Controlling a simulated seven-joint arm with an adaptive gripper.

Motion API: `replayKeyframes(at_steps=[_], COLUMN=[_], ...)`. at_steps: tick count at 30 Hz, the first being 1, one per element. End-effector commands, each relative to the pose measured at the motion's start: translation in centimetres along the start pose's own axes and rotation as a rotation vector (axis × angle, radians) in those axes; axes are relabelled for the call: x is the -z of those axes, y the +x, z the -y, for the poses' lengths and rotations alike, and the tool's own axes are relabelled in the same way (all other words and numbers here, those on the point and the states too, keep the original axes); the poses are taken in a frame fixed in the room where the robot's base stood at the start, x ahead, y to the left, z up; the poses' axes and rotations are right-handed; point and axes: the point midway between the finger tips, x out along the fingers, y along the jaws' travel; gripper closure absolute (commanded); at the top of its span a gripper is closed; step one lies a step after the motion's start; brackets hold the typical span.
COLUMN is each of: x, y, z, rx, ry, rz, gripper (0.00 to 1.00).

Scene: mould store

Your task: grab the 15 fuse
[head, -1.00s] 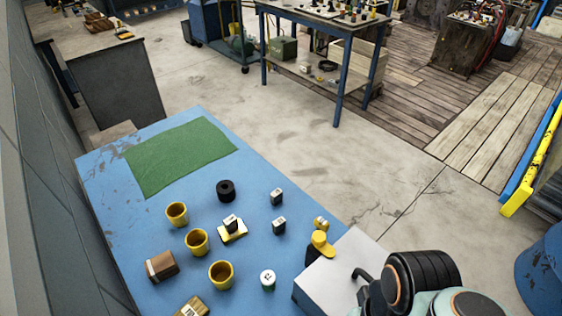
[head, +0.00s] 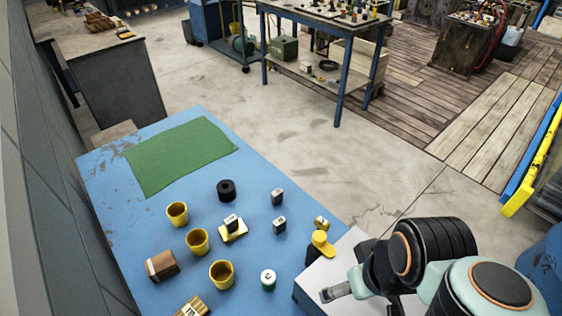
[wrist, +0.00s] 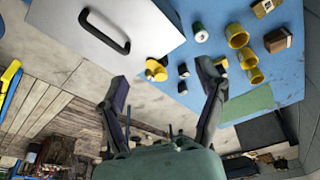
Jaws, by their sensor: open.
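Several small items that may be fuses lie on the blue table (head: 150,235), but I cannot read a 15 on any. One small grey-and-dark block (head: 277,197) and another (head: 279,225) stand at the table's right side. A third block (head: 231,222) sits on a yellow piece (head: 235,233). A white-topped green cylinder (head: 268,279) stands near the front with an unreadable dark mark on top. My gripper (wrist: 162,80) is open and empty in the wrist view, apart from these items. In that view, two blocks (wrist: 183,70) (wrist: 182,88) show just left of its right finger.
A pale box (head: 320,270) with a dark handle (wrist: 105,30) is at the table's right front. Beside it is a yellow knobbed piece (head: 321,244). Several yellow cups (head: 197,241), a black ring (head: 226,190) and a brown box (head: 161,265) are around. The green mat (head: 180,155) is bare.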

Motion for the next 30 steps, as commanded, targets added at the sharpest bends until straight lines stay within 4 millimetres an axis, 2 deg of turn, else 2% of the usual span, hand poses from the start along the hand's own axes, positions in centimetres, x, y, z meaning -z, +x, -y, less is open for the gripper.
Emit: replayKeyframes(at_steps=[1, 5, 8, 10, 12, 14, 15, 17, 18, 21, 24, 27, 30], x=[3.0, 11.1, 17.0, 21.2, 25.3, 28.6, 30.5, 32.7, 33.8, 34.8, 33.9, 31.9, 30.6], y=[-1.1, -2.7, -2.5, -1.6, 0.3, 2.7, 4.6, 8.0, 10.5, 16.9, 22.6, 26.8, 28.9], z=[-0.7, -2.1, -2.8, -3.1, -3.3, -3.3, -3.3, -3.2, -3.1, -2.5, -1.8, -1.0, -0.6], rx=[-0.023, -0.071, -0.091, -0.096, -0.092, -0.081, -0.069, -0.045, -0.026, 0.033, 0.092, 0.140, 0.162], ry=[-0.057, -0.211, -0.310, -0.374, -0.432, -0.472, -0.492, -0.511, -0.517, -0.507, -0.493, -0.483, -0.478], rz=[-0.067, -0.195, -0.261, -0.296, -0.327, -0.346, -0.353, -0.356, -0.352, -0.315, -0.252, -0.185, -0.149], gripper=[0.30, 0.30, 0.30, 0.30, 0.30, 0.30, 0.30, 0.30, 0.30, 0.30, 0.30, 0.30, 0.30])
